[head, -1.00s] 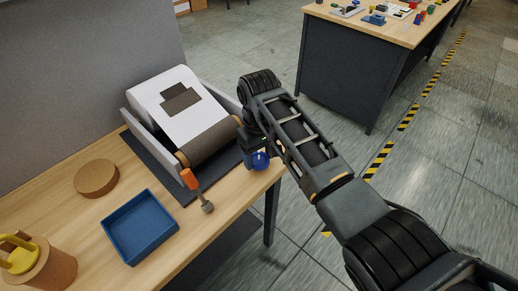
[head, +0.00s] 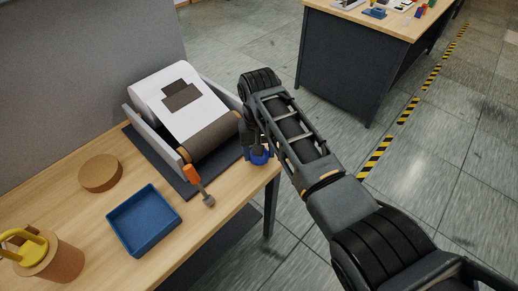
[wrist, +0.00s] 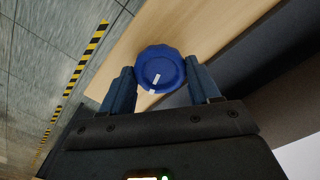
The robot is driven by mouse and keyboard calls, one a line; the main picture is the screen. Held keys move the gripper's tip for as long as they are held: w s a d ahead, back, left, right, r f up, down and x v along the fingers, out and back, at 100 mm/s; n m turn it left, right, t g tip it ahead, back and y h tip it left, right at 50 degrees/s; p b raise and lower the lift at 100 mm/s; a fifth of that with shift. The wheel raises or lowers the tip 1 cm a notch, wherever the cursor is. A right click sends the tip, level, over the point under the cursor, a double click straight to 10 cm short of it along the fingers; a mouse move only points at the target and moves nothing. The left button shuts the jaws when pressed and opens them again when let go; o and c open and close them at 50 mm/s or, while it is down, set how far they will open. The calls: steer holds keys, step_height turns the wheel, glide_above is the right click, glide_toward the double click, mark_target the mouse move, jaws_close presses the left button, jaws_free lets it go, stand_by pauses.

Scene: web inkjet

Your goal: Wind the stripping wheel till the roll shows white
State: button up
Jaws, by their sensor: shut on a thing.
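The stripping wheel is a blue knob (head: 259,156) at the right front corner of the printer-like machine. In the wrist view the blue knob (wrist: 160,70) has a scalloped rim and a white mark pointing down and slightly left. My gripper (wrist: 161,85) is shut on it, one finger on each side of the rim. In the head view my gripper (head: 257,150) partly hides the knob. The roll (head: 211,136) is dark grey-brown along its visible length, with a tan end. White web (head: 180,110) with dark printed blocks runs down to it.
An orange-handled tool or lever (head: 193,174) with a grey end is at the machine's front edge. A blue tray (head: 145,222), a round brown disc (head: 100,173) and a brown pot with a yellow handle (head: 50,263) are on the wooden table. Another workbench (head: 355,65) stands behind.

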steer(key=shift+r, duration=0.1)
steer(key=o, duration=1.1)
steer(key=shift+c, duration=0.2)
step_height(320, 180, up, 8)
steer(key=shift+f+b, duration=0.15)
steer(key=shift+b, duration=0.3)
